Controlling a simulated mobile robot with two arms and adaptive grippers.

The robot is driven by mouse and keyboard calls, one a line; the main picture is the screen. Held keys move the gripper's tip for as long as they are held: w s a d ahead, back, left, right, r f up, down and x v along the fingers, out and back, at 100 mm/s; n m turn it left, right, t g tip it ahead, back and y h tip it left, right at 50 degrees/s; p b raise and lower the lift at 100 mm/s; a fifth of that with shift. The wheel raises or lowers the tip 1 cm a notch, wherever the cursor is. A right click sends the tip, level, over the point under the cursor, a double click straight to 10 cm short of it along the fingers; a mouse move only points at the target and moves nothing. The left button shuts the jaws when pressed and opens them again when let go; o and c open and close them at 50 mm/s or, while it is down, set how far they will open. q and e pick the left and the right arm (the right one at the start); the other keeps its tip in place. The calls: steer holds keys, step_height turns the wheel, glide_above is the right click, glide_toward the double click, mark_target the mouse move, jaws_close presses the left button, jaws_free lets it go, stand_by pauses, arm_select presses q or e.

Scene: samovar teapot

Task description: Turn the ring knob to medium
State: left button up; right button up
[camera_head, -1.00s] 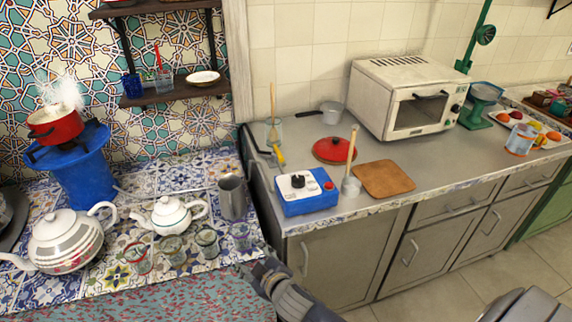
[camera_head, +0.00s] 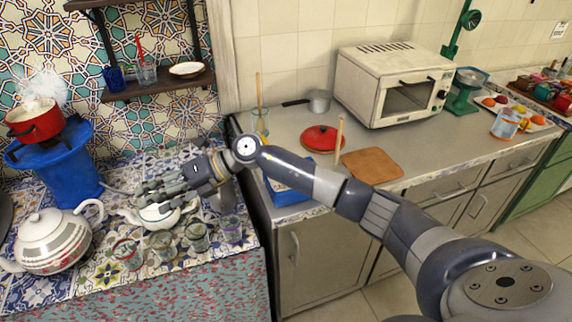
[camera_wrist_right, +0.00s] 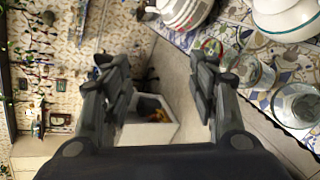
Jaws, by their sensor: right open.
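A red pot (camera_head: 35,122) with white steam above it sits on a tall blue burner stand (camera_head: 66,160) at the left of the head view. I cannot make out a knob on this stand. A blue box (camera_head: 290,194) on the grey counter is mostly hidden behind my right arm, and its top cannot be seen. My right gripper (camera_head: 150,190) is over the tiled counter, to the right of the blue stand and by the small white teapot (camera_head: 160,216), partly covering it. Its fingers are apart and empty in the right wrist view (camera_wrist_right: 158,85). My left gripper is not in view.
A large white teapot (camera_head: 52,240) stands at left. Several glasses (camera_head: 195,237) line the tiled counter's front. The grey counter holds a red lid (camera_head: 321,138), a brown board (camera_head: 372,163) and a white oven (camera_head: 395,80). A wooden shelf (camera_head: 150,88) hangs above the tiled counter.

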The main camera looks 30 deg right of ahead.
steer(key=s+d+r+g+h, duration=0.1)
steer(key=d+r+g+h, duration=0.15)
steer(key=d+h, duration=0.95)
steer(key=d+r+g+h, duration=0.1)
steer(key=d+r+g, duration=0.15)
steer(key=d, duration=1.95)
steer(key=shift+t, duration=0.5)
step_height(320, 180, down, 9)
steer(key=shift+s+a+p, duration=0.1)
steer(key=shift+a+p, duration=0.05)
steer(key=shift+p, duration=1)
steer(key=shift+f, duration=0.75)
steer(key=c, duration=1.1)
